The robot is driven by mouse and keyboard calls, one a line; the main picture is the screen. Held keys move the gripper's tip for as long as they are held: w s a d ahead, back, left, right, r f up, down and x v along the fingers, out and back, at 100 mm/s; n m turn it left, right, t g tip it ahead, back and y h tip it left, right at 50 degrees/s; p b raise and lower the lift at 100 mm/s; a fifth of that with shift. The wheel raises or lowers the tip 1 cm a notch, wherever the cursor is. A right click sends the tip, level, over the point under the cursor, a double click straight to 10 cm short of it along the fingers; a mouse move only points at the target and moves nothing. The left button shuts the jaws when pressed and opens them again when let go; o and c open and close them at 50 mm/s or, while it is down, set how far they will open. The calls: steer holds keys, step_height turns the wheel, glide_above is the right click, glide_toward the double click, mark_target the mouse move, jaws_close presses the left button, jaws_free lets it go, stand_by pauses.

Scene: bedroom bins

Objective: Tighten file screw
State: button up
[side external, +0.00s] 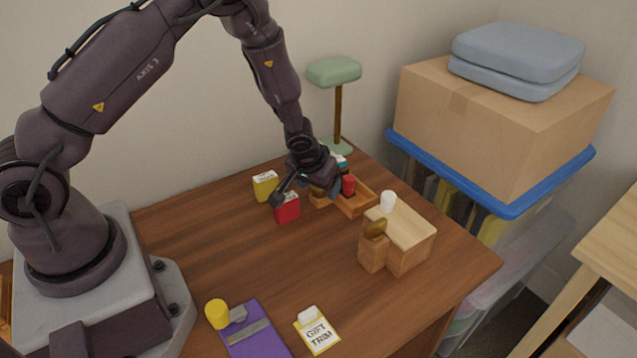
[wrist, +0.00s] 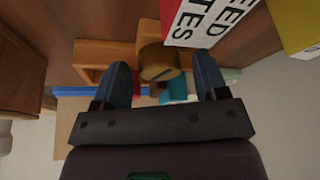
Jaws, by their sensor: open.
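My gripper (side external: 306,196) is open, pointing down over the wooden tray (side external: 360,205) and beside a small red box (side external: 287,208). In the wrist view, a round brass-brown knob (wrist: 159,62) lies between the open fingers (wrist: 162,66), with a gap visible on each side. The knob seems to belong to the wooden tray (wrist: 92,52); the fingers partly hide it in the side view. A purple file (side external: 262,345) with a grey metal strip (side external: 248,332) lies at the front, with a yellow cylinder (side external: 217,314) at its corner. I cannot tell which part is the file screw.
A wooden box (side external: 412,240) with a brown knob (side external: 376,229) and a white cylinder (side external: 388,201) stands right of the tray. A yellow box (side external: 265,185) stands behind the red one. A "GIFT TRIM" packet (side external: 317,334) lies in front. The middle of the desk is clear.

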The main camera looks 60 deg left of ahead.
steer(key=c, duration=0.9)
steer(key=shift+c, duration=0.2)
steer(key=shift+m, duration=0.4)
steer(key=m+h, duration=0.1)
steer(key=m, duration=0.2)
steer(key=shift+a+m+h, duration=0.2)
steer(key=shift+m+h, duration=0.1)
steer(key=shift+h, duration=0.1)
steer(key=m+h, duration=0.1)
steer(key=m, duration=0.3)
steer(key=shift+m+h, duration=0.4)
steer(key=o, duration=0.9)
steer(key=shift+o, duration=0.2)
steer(key=shift+r, duration=0.1)
